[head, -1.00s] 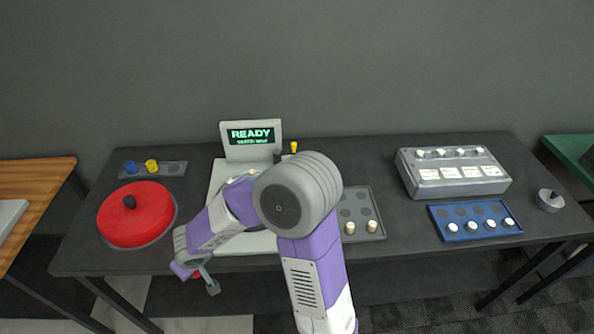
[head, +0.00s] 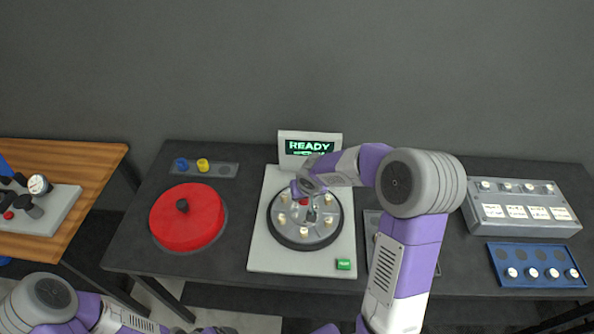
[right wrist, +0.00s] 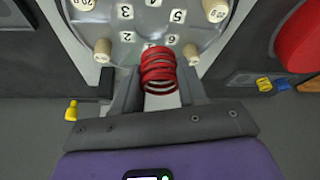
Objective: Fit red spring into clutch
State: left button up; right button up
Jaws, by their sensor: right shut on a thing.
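The clutch (head: 322,228) is a round grey disc with a dark rim and several cream rollers, set in a white machine on the table. In the right wrist view, the clutch (right wrist: 152,22) shows numbered marks. My right gripper (right wrist: 158,88) is shut on the red spring (right wrist: 158,70), whose coils stick out past the fingertips over the clutch's near part. In the head view, the red spring (head: 303,202) is a small spot below my right gripper (head: 304,194). Whether the spring touches the disc cannot be told. My left arm is at the bottom left; its gripper is out of view.
A red round cover with a black knob (head: 187,221) lies left of the machine. Blue and yellow pegs (head: 202,165) stand in a tray behind it. A READY screen (head: 309,147) is at the back. A grey box (head: 522,212) and blue tray (head: 540,280) are at right.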

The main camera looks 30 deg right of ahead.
jog(key=shift+w+d+r, duration=0.15)
jog(key=shift+w+d, duration=0.2)
jog(key=shift+d, duration=0.05)
jog(key=shift+w+d, duration=0.1)
jog(key=shift+f+b, duration=0.35)
jog(key=shift+f, duration=0.1)
jog(key=f+b, duration=0.4)
jog(key=f, duration=0.1)
jog(key=shift+s, duration=0.2)
pick_arm(q)
notch_tip(320, 180, down, 5)
jog(key=shift+w+r, duration=0.1)
jog(key=shift+w, duration=0.05)
pick_arm(e)
jog(key=shift+f, duration=0.1)
pick_arm(q)
jog(key=shift+b, duration=0.35)
jog(key=shift+f, duration=0.35)
pick_arm(e)
jog(key=shift+s, duration=0.1)
pick_arm(q)
jog(key=shift+f+b, duration=0.1)
jog(key=shift+b, duration=0.25)
pick_arm(e)
jog(key=shift+f, duration=0.1)
pick_arm(q)
jog(key=shift+f, duration=0.3)
pick_arm(e)
jog(key=shift+f, duration=0.1)
